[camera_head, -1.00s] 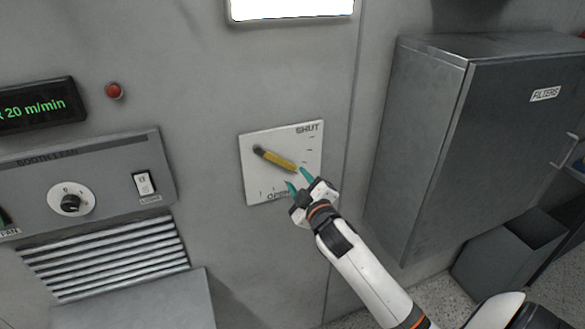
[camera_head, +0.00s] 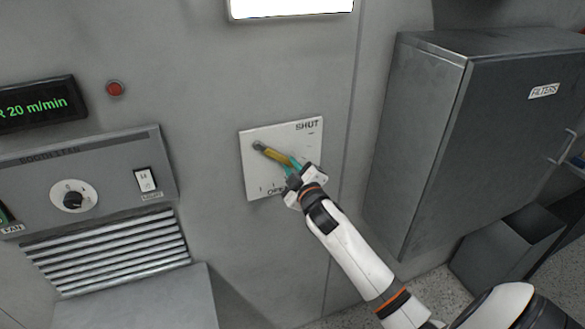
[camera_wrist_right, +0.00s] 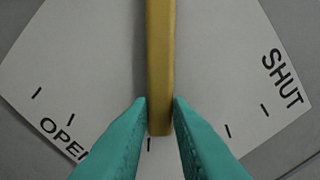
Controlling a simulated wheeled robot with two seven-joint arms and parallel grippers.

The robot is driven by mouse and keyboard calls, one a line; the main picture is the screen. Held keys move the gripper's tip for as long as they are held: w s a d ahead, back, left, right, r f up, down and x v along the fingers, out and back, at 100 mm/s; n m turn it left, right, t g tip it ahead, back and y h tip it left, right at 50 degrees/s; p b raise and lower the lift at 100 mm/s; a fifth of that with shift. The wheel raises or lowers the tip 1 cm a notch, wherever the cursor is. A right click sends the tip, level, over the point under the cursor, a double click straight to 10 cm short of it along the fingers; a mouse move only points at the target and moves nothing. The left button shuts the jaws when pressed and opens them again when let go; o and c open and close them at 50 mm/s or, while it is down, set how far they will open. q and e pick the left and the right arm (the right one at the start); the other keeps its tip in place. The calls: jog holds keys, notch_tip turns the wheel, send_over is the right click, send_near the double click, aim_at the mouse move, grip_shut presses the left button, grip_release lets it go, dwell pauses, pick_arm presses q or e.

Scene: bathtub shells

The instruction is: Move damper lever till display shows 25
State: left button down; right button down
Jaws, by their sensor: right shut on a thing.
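The yellow damper lever (camera_head: 274,154) pivots on a white plate (camera_head: 252,178) marked SHUT at the top and OPEN at the bottom. It slants down to the right, between the two marks. My right gripper (camera_head: 293,168) is shut on the lever near its free end. In the right wrist view the teal fingers (camera_wrist_right: 158,110) press on both sides of the yellow lever (camera_wrist_right: 160,60). The display (camera_head: 38,104) at the left edge reads 20 m/min in green, its left part cut off. My left gripper is not in view.
A fan panel (camera_head: 110,170) with a knob (camera_head: 73,198) and a rocker switch (camera_head: 145,180) sits left of the plate, above a slatted vent (camera_head: 110,250). A red button (camera_head: 115,88) is above. A grey FILTERS cabinet (camera_head: 420,140) stands close on the right.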

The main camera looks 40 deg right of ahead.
jog(key=shift+f, duration=0.1)
jog(key=shift+w+a+f+m+b, duration=0.1)
jog(key=shift+a+f+m+b, duration=0.35)
jog(key=shift+m, duration=0.35)
jog(key=c, duration=1.3)
grip_release()
jog(key=b+v, duration=0.3)
jog(key=v, duration=0.9)
jog(key=shift+a, duration=0.1)
